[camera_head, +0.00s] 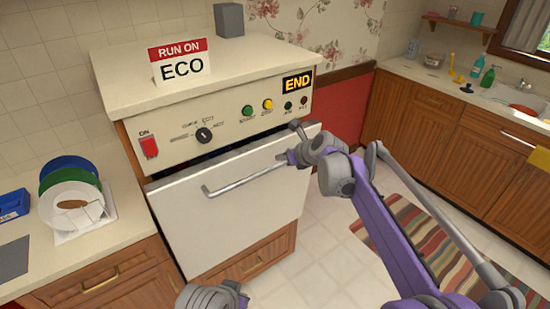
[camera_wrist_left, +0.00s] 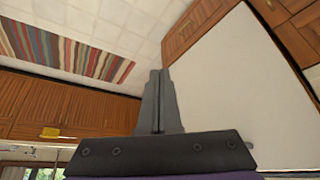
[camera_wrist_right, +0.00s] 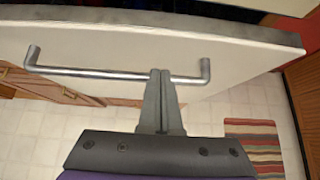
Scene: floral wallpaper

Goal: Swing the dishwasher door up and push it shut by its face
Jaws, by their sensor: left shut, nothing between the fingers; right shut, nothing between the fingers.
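The white dishwasher door (camera_head: 245,220) is nearly upright, tilted slightly out at its top, with a dark gap below the control panel (camera_head: 215,127). Its grey bar handle (camera_head: 243,180) runs across the upper face. My right gripper (camera_head: 284,157) is shut and empty at the door's upper right, by the handle's right end. In the right wrist view its fingertips (camera_wrist_right: 160,73) overlap the handle bar (camera_wrist_right: 110,73); contact is unclear. My left gripper (camera_wrist_left: 160,75) is shut and empty, low in front of the door face (camera_wrist_left: 245,85); its fingertips are not clear in the head view.
A counter with plates (camera_head: 73,200) and a blue box (camera_head: 14,205) stands at left. A striped rug (camera_head: 425,240) lies on the floor at right, before wooden cabinets (camera_head: 450,140).

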